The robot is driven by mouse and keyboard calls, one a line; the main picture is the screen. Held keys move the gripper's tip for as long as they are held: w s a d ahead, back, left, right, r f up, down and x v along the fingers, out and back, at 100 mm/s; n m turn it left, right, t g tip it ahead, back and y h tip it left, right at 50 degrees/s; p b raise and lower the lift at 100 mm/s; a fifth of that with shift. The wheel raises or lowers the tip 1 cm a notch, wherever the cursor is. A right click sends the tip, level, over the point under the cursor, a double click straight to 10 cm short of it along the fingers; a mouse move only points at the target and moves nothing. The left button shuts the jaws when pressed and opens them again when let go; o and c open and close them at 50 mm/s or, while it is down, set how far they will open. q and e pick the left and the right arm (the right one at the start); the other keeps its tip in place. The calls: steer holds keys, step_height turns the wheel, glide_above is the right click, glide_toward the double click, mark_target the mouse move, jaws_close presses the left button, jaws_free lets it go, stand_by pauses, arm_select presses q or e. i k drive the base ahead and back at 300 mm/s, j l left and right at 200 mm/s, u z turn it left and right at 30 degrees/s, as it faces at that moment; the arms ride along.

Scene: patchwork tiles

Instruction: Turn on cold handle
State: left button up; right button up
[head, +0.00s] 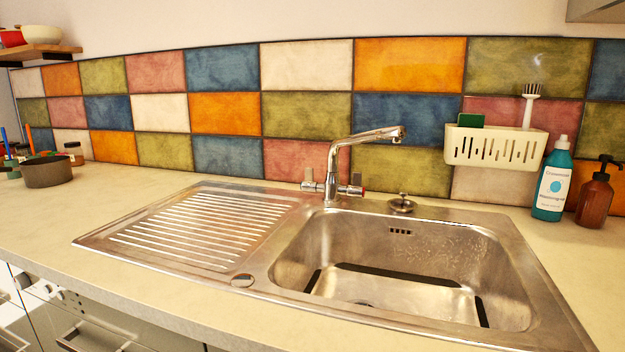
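A chrome faucet (333,170) stands upright behind the steel sink (400,255), its spout reaching to the right over the basin. It has a handle on each side of its base. The left handle (310,181) has a grey lever standing up. The right handle (352,188) also has an upright lever and shows a small red mark at its outer end. A blue mark on the left handle is too small to make out. No water shows at the spout. Neither of my grippers is in view.
A ribbed drainboard (205,228) lies left of the basin. A sink stopper (402,203) sits right of the faucet. A cream caddy (495,147), a teal bottle (553,185) and a brown pump bottle (594,195) are at the right. A pot (47,172) stands far left.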

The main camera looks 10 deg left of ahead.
mark_target(307, 185)
steer(key=j+z, duration=0.2)
steer(key=z, duration=0.25)
steer(key=j+z, duration=0.25)
steer(key=z, duration=0.15)
steer(key=j+z, duration=0.2)
steer(key=z, duration=0.25)
